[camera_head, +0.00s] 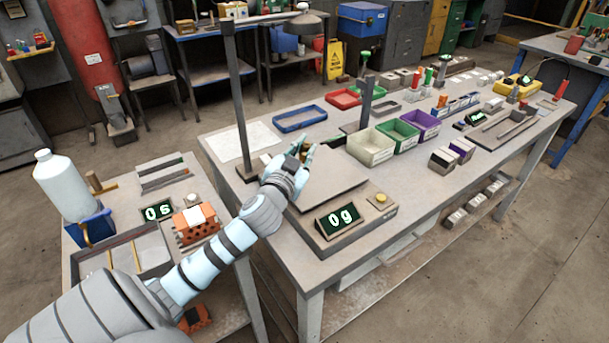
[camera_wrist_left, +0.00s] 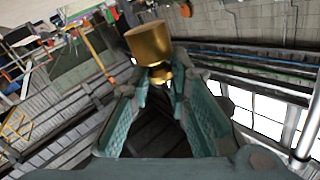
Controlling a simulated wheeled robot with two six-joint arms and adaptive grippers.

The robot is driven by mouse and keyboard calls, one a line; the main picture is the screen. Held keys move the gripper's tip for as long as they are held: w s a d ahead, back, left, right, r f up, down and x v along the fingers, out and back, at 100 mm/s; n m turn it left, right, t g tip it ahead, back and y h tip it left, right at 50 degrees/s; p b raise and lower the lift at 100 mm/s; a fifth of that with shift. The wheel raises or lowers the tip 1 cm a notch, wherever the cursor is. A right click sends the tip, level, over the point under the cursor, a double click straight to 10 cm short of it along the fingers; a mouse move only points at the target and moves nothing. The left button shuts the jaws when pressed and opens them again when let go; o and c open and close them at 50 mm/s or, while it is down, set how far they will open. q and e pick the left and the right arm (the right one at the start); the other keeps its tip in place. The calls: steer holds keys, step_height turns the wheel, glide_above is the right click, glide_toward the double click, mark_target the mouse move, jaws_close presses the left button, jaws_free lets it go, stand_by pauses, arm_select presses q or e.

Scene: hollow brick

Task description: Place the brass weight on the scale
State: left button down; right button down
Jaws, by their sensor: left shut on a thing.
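The brass weight (camera_wrist_left: 148,43) is a gold cylinder with a narrower neck and knob. My left gripper (camera_wrist_left: 162,86) is shut on its narrow end, and the wide body sticks out past the fingertips. In the head view the left gripper (camera_head: 304,153) is over the far left part of the scale, and the weight is mostly hidden by the fingers. The scale (camera_head: 335,181) has a flat grey plate, and its display (camera_head: 340,219) reads 0g. I cannot tell the height of the weight above the plate. My right gripper is not in view.
A lamp post (camera_head: 235,100) rises left of the scale. A blue tray (camera_head: 300,118) lies behind it; a cream bin (camera_head: 371,147), a green bin and a purple bin stand to its right. A left side table holds a white bottle (camera_head: 63,183) and an orange brick (camera_head: 196,222).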

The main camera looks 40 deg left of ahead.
arm_select(q)
step_height(320, 180, down, 5)
steer(key=shift+f+b, duration=0.2)
steer(key=shift+b, duration=0.7)
steer(key=c, duration=1.5)
jaws_free()
steer(key=v, duration=1.2)
